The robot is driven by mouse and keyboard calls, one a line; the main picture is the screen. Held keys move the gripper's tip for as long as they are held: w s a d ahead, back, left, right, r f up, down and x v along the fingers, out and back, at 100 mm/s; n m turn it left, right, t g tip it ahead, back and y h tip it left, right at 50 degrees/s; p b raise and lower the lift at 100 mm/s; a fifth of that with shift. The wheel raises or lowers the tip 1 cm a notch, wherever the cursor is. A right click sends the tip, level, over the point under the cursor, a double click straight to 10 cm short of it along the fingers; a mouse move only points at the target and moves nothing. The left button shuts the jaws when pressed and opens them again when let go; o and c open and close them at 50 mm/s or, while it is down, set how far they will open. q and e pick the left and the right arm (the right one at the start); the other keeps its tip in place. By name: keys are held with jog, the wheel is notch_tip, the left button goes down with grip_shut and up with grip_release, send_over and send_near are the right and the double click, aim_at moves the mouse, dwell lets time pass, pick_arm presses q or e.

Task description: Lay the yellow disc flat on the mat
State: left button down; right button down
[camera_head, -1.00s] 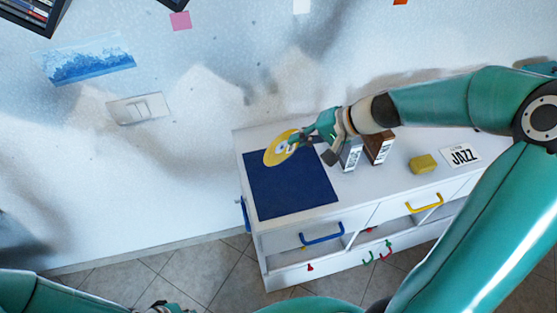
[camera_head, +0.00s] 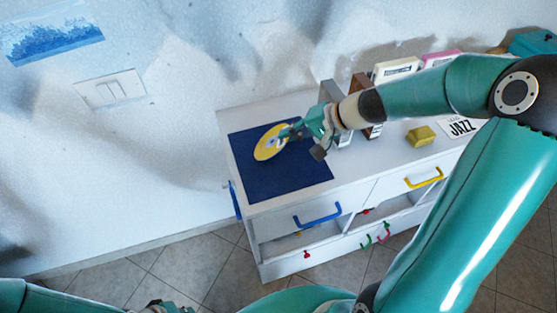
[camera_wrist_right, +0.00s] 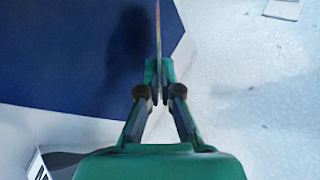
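The yellow disc (camera_head: 267,145) is in the head view, in front of the upper part of the dark blue mat (camera_head: 285,185). My right gripper (camera_head: 289,134) is shut on the disc's right edge. In the right wrist view the disc (camera_wrist_right: 158,35) shows edge-on beyond the fingertips (camera_wrist_right: 158,74), with the mat (camera_wrist_right: 50,50) at the left. A dark shadow lies on the mat beside the disc. The disc looks tilted and apart from the mat, but the gap is hard to judge. My left gripper (camera_head: 165,306) shows only in part at the bottom edge.
The mat lies on a white cabinet (camera_head: 350,172) with a blue handle (camera_head: 318,216) and a yellow handle (camera_head: 424,178). Upright cases (camera_head: 362,98), a yellow block (camera_head: 421,137) and a JAZZ sign (camera_head: 460,126) stand right of the mat. The mat's lower part is clear.

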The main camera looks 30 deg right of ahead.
jog(key=shift+f, duration=0.4)
jog(key=c, duration=1.5)
grip_release()
jog(key=p+v, duration=0.2)
jog(key=v, duration=0.6)
jog(key=shift+s, duration=0.1)
